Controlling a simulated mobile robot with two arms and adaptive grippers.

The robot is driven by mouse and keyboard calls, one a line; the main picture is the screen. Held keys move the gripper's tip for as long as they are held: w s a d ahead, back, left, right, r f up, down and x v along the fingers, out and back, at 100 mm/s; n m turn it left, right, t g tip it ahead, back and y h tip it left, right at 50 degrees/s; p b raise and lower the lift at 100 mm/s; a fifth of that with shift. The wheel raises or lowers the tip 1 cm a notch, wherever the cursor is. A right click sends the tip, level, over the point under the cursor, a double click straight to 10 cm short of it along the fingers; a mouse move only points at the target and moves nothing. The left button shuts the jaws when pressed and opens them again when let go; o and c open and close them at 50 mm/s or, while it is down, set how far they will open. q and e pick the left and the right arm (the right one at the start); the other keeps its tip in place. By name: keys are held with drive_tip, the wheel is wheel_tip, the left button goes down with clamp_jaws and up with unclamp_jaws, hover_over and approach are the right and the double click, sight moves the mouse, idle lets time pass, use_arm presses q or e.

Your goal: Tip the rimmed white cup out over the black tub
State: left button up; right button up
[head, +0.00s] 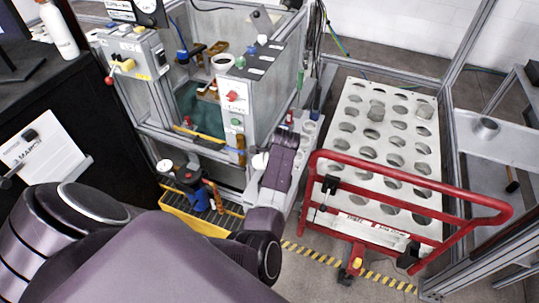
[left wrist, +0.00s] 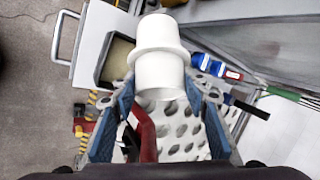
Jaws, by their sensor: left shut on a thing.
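The rimmed white cup (left wrist: 158,72) is in the left wrist view, with a wide raised band around its middle. My left gripper (left wrist: 160,100) has its blue-grey fingers on either side of the cup's near end and is shut on it. I cannot tell the cup's tilt or whether anything is inside it. In the head view my left arm (head: 281,170) reaches forward beside the machine, and its gripper is not clear there. My right gripper is not in view.
A white plate with round holes (head: 352,125) lies beyond a red cart frame (head: 420,183) on the right. A metal-framed machine (head: 235,95) stands ahead. A yellow grated tray (head: 180,210) sits low in front of it. A black desk (head: 70,110) is on the left.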

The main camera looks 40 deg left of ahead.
use_arm(q)
wheel_tip(320, 180, up, 3)
drive_tip(key=n+t+h+p, duration=0.1)
drive_tip(key=h+p, duration=0.2)
drive_tip(key=p, duration=0.2)
drive_tip(key=shift+a+r+h+p, duration=0.1)
drive_tip(key=shift+h+p, duration=0.3)
drive_tip(key=shift+r+h, duration=0.15)
drive_tip(key=shift+h, duration=0.25)
drive_tip(key=shift+r+h+p, duration=0.25)
drive_tip(key=shift+h+p, duration=0.1)
drive_tip(key=shift+h, duration=0.05)
drive_tip(key=shift+a+r+n+t+h, duration=0.1)
drive_tip(key=shift+r+n+t+h, duration=0.2)
drive_tip(key=shift+t+h, duration=0.15)
wheel_tip(320, 180, up, 2)
drive_tip(key=n+t+h+b, duration=0.1)
drive_tip(key=h+b, duration=0.1)
drive_tip(key=h, duration=0.1)
drive_tip(key=shift+r+h, duration=0.15)
drive_tip(key=shift+h, duration=0.1)
